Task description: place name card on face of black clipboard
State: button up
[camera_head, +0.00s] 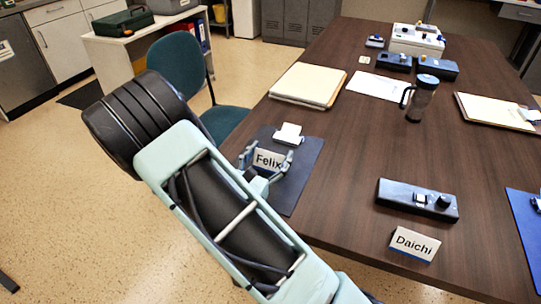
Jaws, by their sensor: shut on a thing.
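A white name card reading "Felix" (268,160) is between the fingers of my gripper (266,164), which is shut on it. The card is upright with its lettering towards the camera. It shows over the black clipboard (303,168), which lies flat near the table's left edge with a pale clip at its far end. I cannot tell whether the card touches the clipboard. My arm hides the clipboard's near left part. A second name card, reading "Daichi" (414,244), stands near the table's front edge.
A dark device (417,199) lies behind the Daichi card. A blue clipboard (528,235) is at the right edge. A teal chair (178,65) stands left of the table (350,150).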

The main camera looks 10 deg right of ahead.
jog(key=shift+f, duration=0.2)
jog(key=o, duration=0.8)
jog(key=shift+r, duration=0.1)
jog(key=shift+r, duration=0.15)
jog(key=shift+s+a, duration=0.2)
jog(key=p+v, duration=0.1)
jog(key=v, duration=1)
jog(key=shift+s+a, duration=0.1)
jog(key=shift+s, duration=0.15)
